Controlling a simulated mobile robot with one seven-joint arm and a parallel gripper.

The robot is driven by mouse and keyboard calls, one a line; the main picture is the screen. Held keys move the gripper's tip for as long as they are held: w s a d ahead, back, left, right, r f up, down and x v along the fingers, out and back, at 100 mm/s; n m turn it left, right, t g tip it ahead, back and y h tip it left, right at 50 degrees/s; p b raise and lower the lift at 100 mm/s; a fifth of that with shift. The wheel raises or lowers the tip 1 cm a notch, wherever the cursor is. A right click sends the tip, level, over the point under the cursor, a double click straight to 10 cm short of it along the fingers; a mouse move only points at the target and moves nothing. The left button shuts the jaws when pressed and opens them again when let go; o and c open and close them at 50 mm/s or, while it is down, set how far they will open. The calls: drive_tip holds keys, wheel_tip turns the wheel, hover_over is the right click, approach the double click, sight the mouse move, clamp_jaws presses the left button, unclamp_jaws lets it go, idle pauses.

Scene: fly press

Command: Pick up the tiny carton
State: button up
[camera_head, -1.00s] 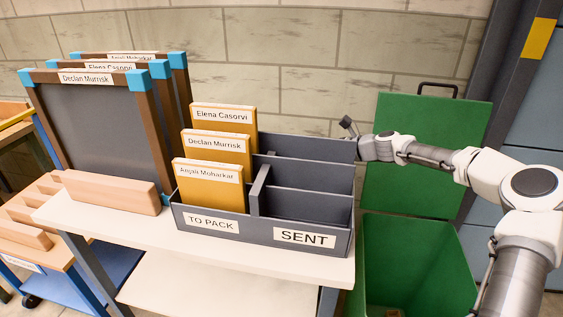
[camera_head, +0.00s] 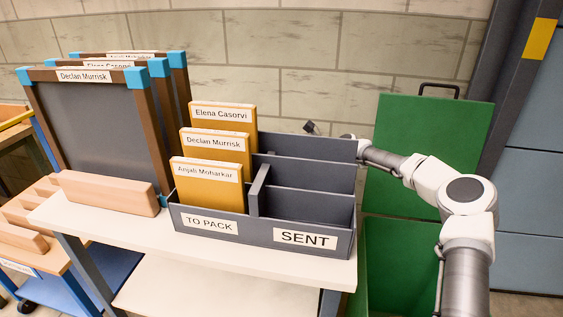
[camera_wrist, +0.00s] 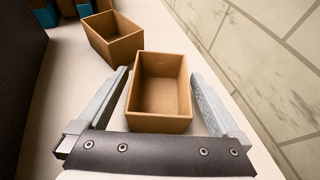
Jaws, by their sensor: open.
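Two open-topped brown cartons stand on a pale surface in the wrist view. The nearer carton (camera_wrist: 146,112) lies between the two fingers of my gripper (camera_wrist: 159,74), with a narrow gap on either side. The farther carton (camera_wrist: 101,46) stands just beyond it to the upper left, turned at an angle. I cannot tell for sure which is the smaller. My gripper is open and reaches down around the nearer carton. In the head view the cartons and the fingers are hidden behind the grey sorter.
The grey sorter (camera_head: 262,224), marked TO PACK and SENT, holds several yellow envelopes (camera_head: 209,172) on a white table (camera_head: 120,232). Framed dark panels (camera_head: 98,130) stand left. A green bin (camera_head: 392,255) is at right. The wall (camera_wrist: 262,60) runs close along the right in the wrist view.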

drive_tip(key=c, duration=1.2)
drive_tip(key=shift+r, duration=0.1)
drive_tip(key=shift+c, duration=0.2)
